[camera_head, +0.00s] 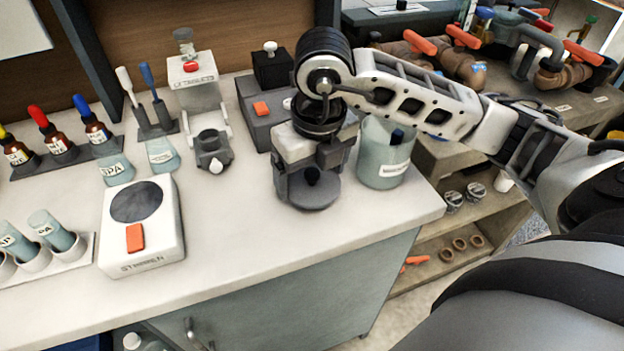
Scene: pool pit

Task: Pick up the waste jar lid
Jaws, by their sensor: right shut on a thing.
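The waste jar lid (315,195) is a dark grey disc with a small knob, in the middle of the head view near the counter's front edge. My right gripper (312,178) points down from above and is shut on the lid, with its fingers at the knob. I cannot tell whether the lid rests on the counter or hangs just above it. The waste jar (372,182), pale blue-grey with a white label, stands just right of the lid, partly behind my right arm. Something dark shows inside it. My left gripper is not in view.
A grey device with an orange button (261,109) stands behind the gripper. A white device with a dark round plate (141,248), labelled vials (52,228) and dropper bottles (59,148) are at the left. Counter left of the lid is clear. Shelves with pipe fittings lie right.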

